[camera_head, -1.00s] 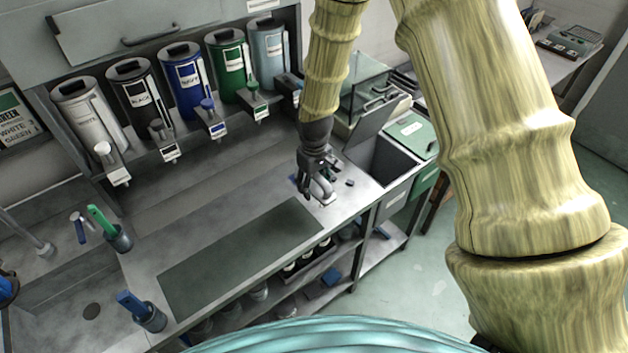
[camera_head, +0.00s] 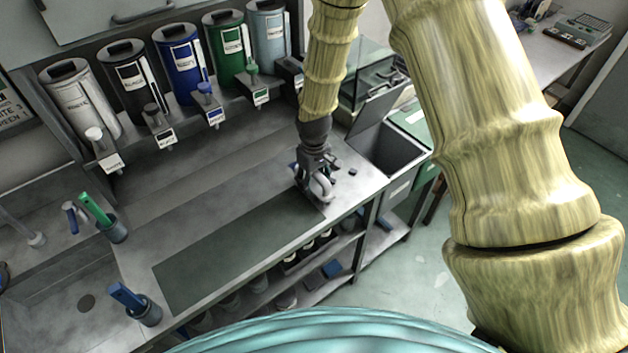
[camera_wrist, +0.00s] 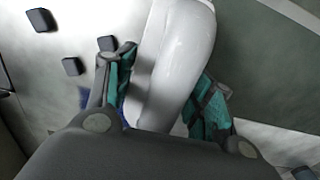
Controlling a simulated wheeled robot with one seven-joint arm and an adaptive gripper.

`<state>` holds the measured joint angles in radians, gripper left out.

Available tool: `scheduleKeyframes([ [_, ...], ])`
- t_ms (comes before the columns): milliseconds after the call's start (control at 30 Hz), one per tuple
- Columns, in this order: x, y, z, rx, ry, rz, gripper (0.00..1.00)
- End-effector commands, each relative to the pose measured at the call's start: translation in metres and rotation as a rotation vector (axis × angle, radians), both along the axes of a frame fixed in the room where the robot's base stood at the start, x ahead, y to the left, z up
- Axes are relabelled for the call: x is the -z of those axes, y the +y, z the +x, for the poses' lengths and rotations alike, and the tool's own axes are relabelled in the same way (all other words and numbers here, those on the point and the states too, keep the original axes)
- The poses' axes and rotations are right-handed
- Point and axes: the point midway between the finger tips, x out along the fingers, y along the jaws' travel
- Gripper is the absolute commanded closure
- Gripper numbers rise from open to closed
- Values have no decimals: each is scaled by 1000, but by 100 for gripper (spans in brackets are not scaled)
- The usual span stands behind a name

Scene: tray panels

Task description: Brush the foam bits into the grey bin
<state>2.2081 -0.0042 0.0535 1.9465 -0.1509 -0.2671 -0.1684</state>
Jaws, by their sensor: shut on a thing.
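My gripper (camera_head: 315,178) is shut on a pale, curved, smooth tool (camera_wrist: 185,50), likely the brush handle, over the right end of the bench. The tool also shows in the head view (camera_head: 325,190); its bristles cannot be made out. Dark foam bits lie loose on the bench, one to the right of my gripper (camera_head: 353,171). In the wrist view, two dark bits (camera_wrist: 40,20) (camera_wrist: 72,66) lie left of the tool, apart from it. The grey bin (camera_head: 402,189) stands open at the bench's right end, beside the bits.
A dark mat (camera_head: 235,250) lies on the bench left of my gripper. Several labelled dispensers (camera_head: 183,75) line the back. Two cups with upright handles (camera_head: 115,230) (camera_head: 148,312) stand at the left.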

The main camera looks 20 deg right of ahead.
Motion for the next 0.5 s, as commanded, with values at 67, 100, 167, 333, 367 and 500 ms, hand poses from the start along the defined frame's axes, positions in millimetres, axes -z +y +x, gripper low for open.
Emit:
scheduleKeyframes([
  [67, 0, 0, 0, 0, 0, 0, 66],
  [100, 0, 0, 0, 0, 0, 0, 66],
  [167, 0, 0, 0, -1, 0, 0, 66],
  [333, 2, 0, 0, 0, 0, 0, 66],
  [367, 2, 0, 0, 0, 0, 0, 66],
  [500, 4, 0, 0, 0, 0, 0, 66],
])
